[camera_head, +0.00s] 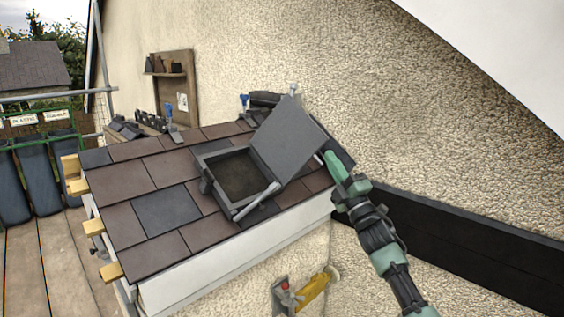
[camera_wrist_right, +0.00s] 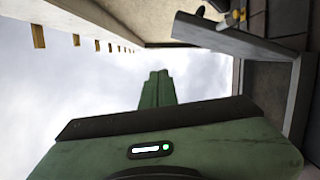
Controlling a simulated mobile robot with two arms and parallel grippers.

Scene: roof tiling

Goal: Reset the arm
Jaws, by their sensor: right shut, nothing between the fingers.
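My right gripper (camera_head: 331,160) is green and reaches up from the lower right in the head view. Its tip is at the right edge of the tiled roof (camera_head: 160,170), close to the raised lid (camera_head: 287,137) of a grey skylight box. I cannot tell whether it touches the lid. In the right wrist view the gripper (camera_wrist_right: 158,76) has its fingers together with nothing between them. The skylight box (camera_head: 236,178) is open and dark inside, with a pale bar (camera_head: 256,202) at its front edge. My left gripper is not in view.
A rough plaster wall (camera_head: 300,50) stands behind the roof, with a dark band (camera_head: 460,240) at right. Blue-handled tools (camera_head: 170,118) and dark pieces lie near the roof's top edge. A yellow tool (camera_head: 314,290) is below the eave. Bins (camera_head: 40,175) stand at left.

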